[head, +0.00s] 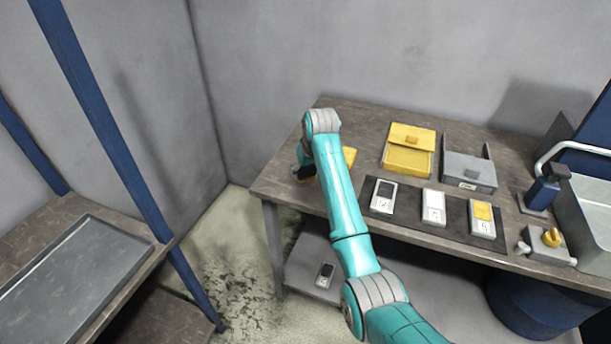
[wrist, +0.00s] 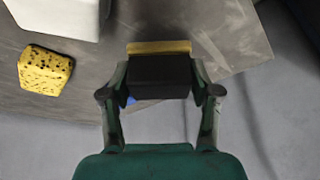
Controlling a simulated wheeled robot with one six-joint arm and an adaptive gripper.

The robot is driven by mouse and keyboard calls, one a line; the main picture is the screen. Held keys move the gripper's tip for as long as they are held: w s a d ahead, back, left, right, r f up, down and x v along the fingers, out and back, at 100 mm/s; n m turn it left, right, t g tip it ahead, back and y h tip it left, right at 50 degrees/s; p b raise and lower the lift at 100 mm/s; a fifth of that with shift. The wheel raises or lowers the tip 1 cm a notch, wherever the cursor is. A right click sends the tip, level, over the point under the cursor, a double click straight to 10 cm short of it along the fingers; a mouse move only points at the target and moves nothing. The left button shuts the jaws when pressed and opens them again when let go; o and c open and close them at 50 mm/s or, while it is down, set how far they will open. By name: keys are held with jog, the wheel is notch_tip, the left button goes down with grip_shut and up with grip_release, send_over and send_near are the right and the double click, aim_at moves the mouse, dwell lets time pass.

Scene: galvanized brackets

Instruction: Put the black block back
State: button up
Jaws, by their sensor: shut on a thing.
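The black block (wrist: 160,77) is between the two fingers of my gripper (wrist: 161,92) in the wrist view, and both fingers press its sides. A yellow strip (wrist: 159,47) shows along its far edge; I cannot tell whether it belongs to the block. The block is over the worn corner of the grey-brown table (wrist: 215,35); I cannot tell whether it touches the top. In the head view my arm reaches to the left end of the table (head: 285,180), and its end largely hides my gripper and the block.
A yellow speckled sponge (wrist: 45,71) and a white object (wrist: 60,15) lie left of my gripper in the wrist view. A dark mat (head: 405,222) with labelled cards, a yellow box (head: 408,158) and a grey box (head: 470,172) stand further right. The table edge is close by.

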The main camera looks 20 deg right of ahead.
jog(key=shift+f, duration=1.2)
jog(key=shift+f, duration=0.1)
jog(key=o, duration=1)
jog(key=v, duration=1.2)
jog(key=shift+d, duration=0.15)
jog(key=shift+s, duration=0.1)
